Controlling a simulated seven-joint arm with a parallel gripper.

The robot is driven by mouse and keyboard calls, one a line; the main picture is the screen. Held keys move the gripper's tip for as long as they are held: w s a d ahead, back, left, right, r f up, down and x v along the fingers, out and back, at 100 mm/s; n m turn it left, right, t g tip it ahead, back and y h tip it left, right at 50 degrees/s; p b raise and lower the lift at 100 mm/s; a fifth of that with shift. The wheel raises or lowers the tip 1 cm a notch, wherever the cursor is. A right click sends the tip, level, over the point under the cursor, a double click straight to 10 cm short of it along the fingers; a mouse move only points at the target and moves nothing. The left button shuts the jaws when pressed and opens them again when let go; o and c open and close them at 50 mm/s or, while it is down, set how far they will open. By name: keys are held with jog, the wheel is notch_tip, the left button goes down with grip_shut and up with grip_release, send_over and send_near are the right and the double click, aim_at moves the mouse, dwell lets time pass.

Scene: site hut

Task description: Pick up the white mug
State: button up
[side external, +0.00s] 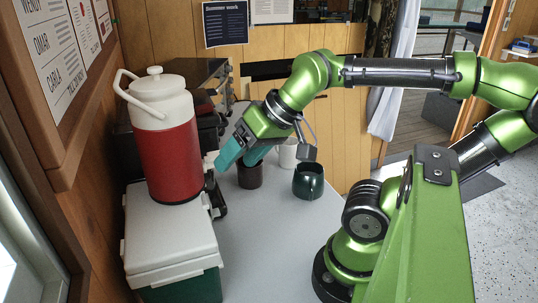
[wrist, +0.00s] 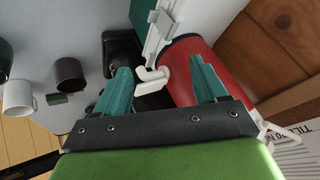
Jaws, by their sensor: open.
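The white mug (side external: 288,154) stands upright on the grey table, behind the dark green mug (side external: 308,182) and right of the dark brown mug (side external: 250,176). My wrist and gripper partly cover this group in the side view. In the wrist view the white mug (wrist: 17,97) is at the far left, outside my jaws. My gripper (side external: 238,160) has teal fingers, spread open with nothing held. It is above the table, left of the white mug and near the red jug. In the wrist view the open fingers (wrist: 160,70) face the red jug's side and white tap.
The red and white jug (side external: 165,150) stands on a white-lidded green cooler (side external: 168,235) at the left. A black object (side external: 215,195) sits beside the cooler. A small green piece (wrist: 57,99) lies near the brown mug. The table's front (side external: 260,255) is clear.

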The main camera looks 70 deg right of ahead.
jog(key=w+d+r+n+g+h, duration=0.25)
jog(key=w+d+r+n, duration=0.35)
jog(key=w+d+r, duration=0.55)
jog(key=w+d+f+n+g, duration=0.1)
jog(key=d+f+n+g, duration=0.15)
jog(key=d, duration=0.85)
jog(key=w+d+f+n+g, duration=0.1)
jog(key=d+n, duration=0.3)
jog(key=d, duration=0.6)
jog(key=s+d+f+n+g, duration=0.1)
jog(key=s+d+f+n, duration=0.15)
jog(key=d, duration=0.35)
jog(key=s+d+f+n, duration=0.1)
jog(key=d+f+n, duration=0.15)
jog(key=d, duration=0.35)
jog(key=shift+m+y, duration=0.25)
jog(key=shift+m, duration=0.2)
jog(key=f, duration=2.2)
jog(key=shift+a+f, duration=0.2)
jog(key=shift+f, duration=0.05)
jog(key=shift+d+f, duration=0.15)
jog(key=shift+f, duration=1.25)
jog(key=shift+d+f, duration=0.1)
jog(key=shift+f, duration=1.25)
